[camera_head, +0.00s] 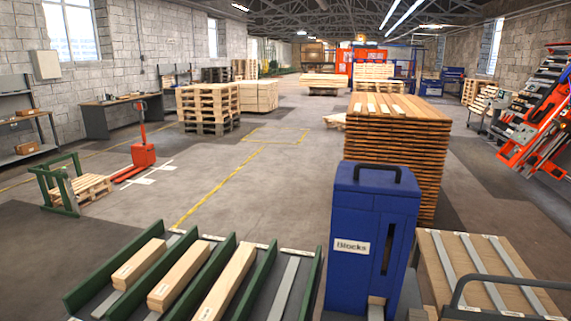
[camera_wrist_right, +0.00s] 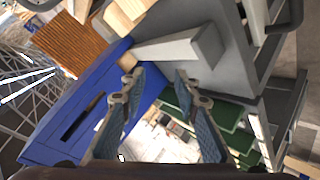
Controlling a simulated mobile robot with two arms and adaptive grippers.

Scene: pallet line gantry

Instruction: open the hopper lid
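The blue hopper (camera_head: 350,275) labelled "Blocks" stands upright at the front, right of centre in the head view. Its blue lid (camera_head: 365,187) lies flat on top and looks shut. A dark bar handle (camera_head: 377,166) arches over the lid. A dark slot runs down the hopper's front. My right gripper (camera_wrist_right: 159,76) is open and empty in the right wrist view. The blue hopper (camera_wrist_right: 75,125) lies behind and left of its fingers there, tilted in the picture. The handle cannot be made out in that view. Neither gripper shows in the head view.
Green-sided lanes (camera_head: 75,299) with wooden pieces lie left of the hopper. A plank table (camera_head: 455,265) with metal strips and a grey bar stands close on its right. A tall plank stack (camera_head: 400,130) rises behind. Open floor lies farther left.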

